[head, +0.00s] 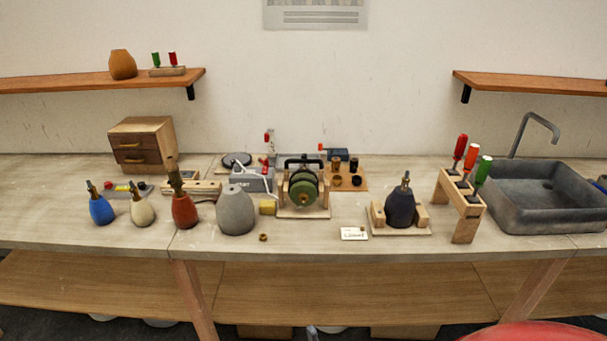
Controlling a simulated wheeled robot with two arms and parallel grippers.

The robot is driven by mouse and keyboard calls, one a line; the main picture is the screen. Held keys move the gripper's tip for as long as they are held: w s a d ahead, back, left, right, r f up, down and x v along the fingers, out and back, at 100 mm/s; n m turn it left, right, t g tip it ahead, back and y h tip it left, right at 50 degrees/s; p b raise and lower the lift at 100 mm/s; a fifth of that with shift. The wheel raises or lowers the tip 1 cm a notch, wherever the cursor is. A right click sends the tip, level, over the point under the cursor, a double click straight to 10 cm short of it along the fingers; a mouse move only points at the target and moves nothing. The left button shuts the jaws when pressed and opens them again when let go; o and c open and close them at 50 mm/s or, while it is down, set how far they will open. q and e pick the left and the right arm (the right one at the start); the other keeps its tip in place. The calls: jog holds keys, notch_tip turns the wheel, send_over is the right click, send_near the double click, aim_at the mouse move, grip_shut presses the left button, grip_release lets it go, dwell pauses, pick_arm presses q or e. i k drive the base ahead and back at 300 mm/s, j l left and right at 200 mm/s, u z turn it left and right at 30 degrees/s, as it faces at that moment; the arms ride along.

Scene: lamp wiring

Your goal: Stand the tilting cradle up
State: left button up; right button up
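What looks like the tilting cradle (378,214) is a light wooden base with upright blocks, right of the middle of the bench. A dark navy lamp body (400,209) with a brass-coloured neck sits between its blocks. The lamp body looks upright, with its neck pointing up. The base board lies flat on the bench; any hinge or catch is too small to tell. Neither of my grippers is in view.
A small white card (354,234) lies just left of the cradle. A wooden tool rack (468,200) with red and green handles stands to its right, before a grey sink (550,205). A green spool on a stand (303,188) and a grey vase (236,211) stand left.

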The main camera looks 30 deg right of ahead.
aim_at(304, 181)
jog(key=z, duration=0.6)
jog(key=i+j+z, duration=0.1)
jog(key=z, duration=0.3)
jog(key=j+z, duration=0.3)
jog(key=z, duration=0.15)
jog(key=i+j+z, duration=0.1)
jog(key=j+z, duration=0.15)
jog(key=z, duration=0.15)
jog(key=j+z, duration=0.25)
jog(key=z, duration=0.2)
jog(key=j+z, duration=0.25)
jog(key=z, duration=0.15)
jog(key=j+z, duration=0.25)
jog(key=z, duration=0.2)
jog(key=k+l, duration=0.05)
